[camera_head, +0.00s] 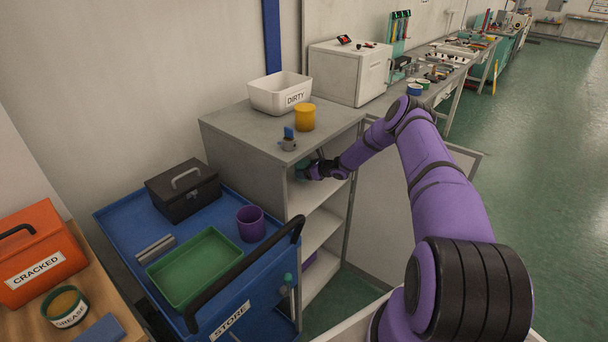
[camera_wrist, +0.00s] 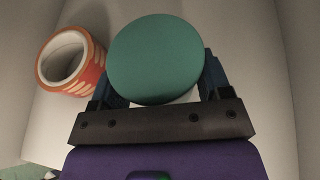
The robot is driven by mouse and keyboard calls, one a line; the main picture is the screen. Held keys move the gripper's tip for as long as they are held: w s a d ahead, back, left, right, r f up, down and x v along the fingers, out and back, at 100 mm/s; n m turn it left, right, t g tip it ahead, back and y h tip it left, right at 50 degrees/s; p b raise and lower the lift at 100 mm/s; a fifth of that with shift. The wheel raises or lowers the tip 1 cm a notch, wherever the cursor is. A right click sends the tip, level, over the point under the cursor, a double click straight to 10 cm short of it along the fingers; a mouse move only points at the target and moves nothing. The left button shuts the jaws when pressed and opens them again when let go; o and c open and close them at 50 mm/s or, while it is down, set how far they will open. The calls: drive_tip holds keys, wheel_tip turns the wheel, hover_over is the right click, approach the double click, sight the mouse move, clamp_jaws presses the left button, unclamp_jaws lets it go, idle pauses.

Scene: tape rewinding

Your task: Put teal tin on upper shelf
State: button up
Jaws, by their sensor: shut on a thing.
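The teal tin (camera_wrist: 156,58) is round and sits between the two fingers of my gripper (camera_wrist: 160,85) in the wrist view. My gripper is shut on it. In the head view my gripper (camera_head: 310,170) reaches into the upper compartment of the grey shelf unit (camera_head: 345,125), and a small part of the teal tin (camera_head: 301,168) shows at its end. The upper shelf (camera_head: 308,198) is a pale board under my gripper. I cannot tell whether the tin touches it.
An orange and white tape roll (camera_wrist: 72,62) lies just left of the tin. A blue STORE cart (camera_head: 120,225) stands close at the left.

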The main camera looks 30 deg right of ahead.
drive_tip(key=shift+f, duration=0.8)
drive_tip(key=shift+w+f, duration=0.2)
drive_tip(key=shift+f, duration=0.1)
drive_tip(key=o, duration=1)
drive_tip(key=shift+o, duration=0.2)
drive_tip(key=v, duration=1.2)
drive_tip(key=shift+a, duration=0.1)
